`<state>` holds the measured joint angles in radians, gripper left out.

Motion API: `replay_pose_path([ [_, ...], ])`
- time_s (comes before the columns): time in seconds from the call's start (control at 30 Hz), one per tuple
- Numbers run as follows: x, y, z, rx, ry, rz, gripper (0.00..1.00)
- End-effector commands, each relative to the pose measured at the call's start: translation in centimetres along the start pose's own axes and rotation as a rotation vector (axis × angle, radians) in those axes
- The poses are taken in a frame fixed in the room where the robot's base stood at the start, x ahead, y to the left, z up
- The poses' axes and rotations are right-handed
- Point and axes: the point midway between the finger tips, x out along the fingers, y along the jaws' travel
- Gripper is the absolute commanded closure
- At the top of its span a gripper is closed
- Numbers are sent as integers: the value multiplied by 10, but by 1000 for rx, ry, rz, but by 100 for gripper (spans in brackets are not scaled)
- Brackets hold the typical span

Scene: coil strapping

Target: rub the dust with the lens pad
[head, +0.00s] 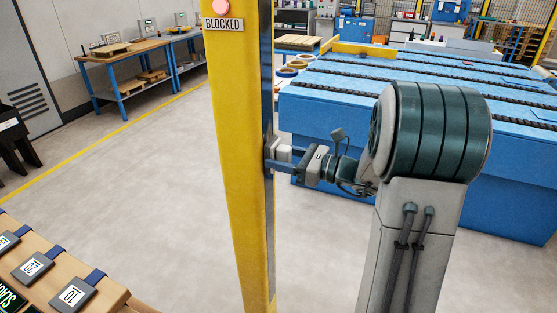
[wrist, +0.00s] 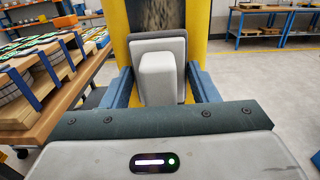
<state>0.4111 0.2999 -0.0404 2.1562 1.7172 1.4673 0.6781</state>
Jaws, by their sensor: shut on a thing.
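My gripper (wrist: 162,85) is shut on the lens pad (wrist: 160,72), a light grey block with a wider grey face at its far end. The pad faces the yellow post. The dust (wrist: 157,14) is a dull brown-grey smeared patch on the post's dark strip, showing just above the pad. The pad covers the part of the strip below it. In the head view my gripper (head: 284,164) reaches leftward to the post, with the pad (head: 282,148) at or against its right side. I cannot tell whether the pad touches. The dust is not seen there.
The yellow post (head: 236,160) stands upright and carries a "BLOCKED" sign (head: 222,24) and a pinkish lamp (head: 221,7). A wooden rack with numbered tags (head: 72,294) is at the lower left. A blue conveyor (head: 335,150) stands behind my arm. Open floor lies left of the post.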

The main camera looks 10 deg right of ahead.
Motion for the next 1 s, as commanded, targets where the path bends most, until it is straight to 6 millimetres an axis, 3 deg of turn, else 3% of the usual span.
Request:
replay_pose_path([
  [0.57,3,-37,1,0,0,1,64],
  [0.77,3,-39,3,0,0,2,64],
  [1.0,3,-39,22,-1,-1,2,64],
])
